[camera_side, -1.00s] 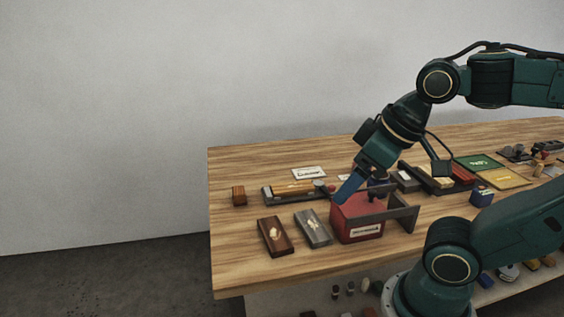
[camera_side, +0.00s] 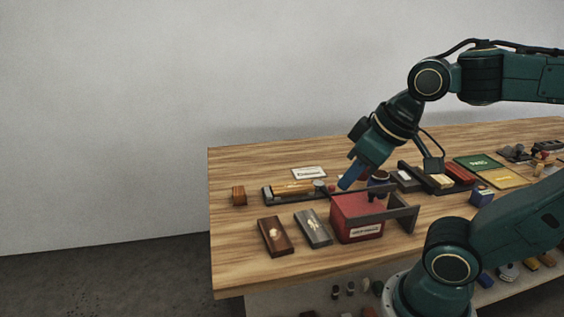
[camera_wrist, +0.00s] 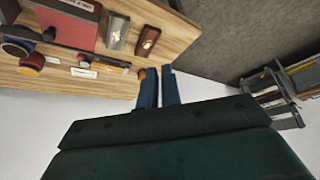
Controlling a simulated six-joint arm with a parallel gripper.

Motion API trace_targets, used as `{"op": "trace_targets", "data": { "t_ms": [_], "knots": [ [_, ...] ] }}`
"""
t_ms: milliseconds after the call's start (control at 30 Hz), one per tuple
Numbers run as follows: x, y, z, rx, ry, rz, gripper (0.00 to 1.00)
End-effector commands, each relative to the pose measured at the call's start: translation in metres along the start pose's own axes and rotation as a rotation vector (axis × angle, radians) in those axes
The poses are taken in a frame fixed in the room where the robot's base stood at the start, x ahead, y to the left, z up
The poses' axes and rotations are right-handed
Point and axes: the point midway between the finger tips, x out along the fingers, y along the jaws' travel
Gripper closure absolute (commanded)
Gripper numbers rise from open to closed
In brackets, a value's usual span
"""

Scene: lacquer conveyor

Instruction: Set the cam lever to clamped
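A dark clamp fixture (camera_side: 268,194) lies on the bench with a yellow-brown bar (camera_side: 293,188) along it. At its right end are a grey round part (camera_side: 319,185) and a small red tip (camera_side: 331,188), which look like the cam lever. The lever's exact angle is too small to tell. My gripper (camera_side: 345,184) points down-left, just right of that end and apparently above it.
A red box (camera_side: 356,207) with a dark handle stands right in front of the fixture. Brown (camera_side: 274,236) and grey (camera_side: 313,228) blocks lie in front. A white card (camera_side: 309,173) lies behind. A small wooden block (camera_side: 239,196) stands left. The bench's left end is clear.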

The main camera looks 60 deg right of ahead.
Motion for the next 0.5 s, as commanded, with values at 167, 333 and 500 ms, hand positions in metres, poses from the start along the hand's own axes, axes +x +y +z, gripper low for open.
{"op": "trace_targets", "data": {
  "t_ms": [167, 333, 500],
  "knots": [
    [0.011, 0.009, -0.013, 0.054, -0.022, 0.032, 1.0],
    [0.025, 0.021, -0.03, 0.123, -0.045, 0.079, 1.0],
    [0.042, 0.035, -0.046, 0.192, -0.067, 0.135, 1.0]
  ]
}}
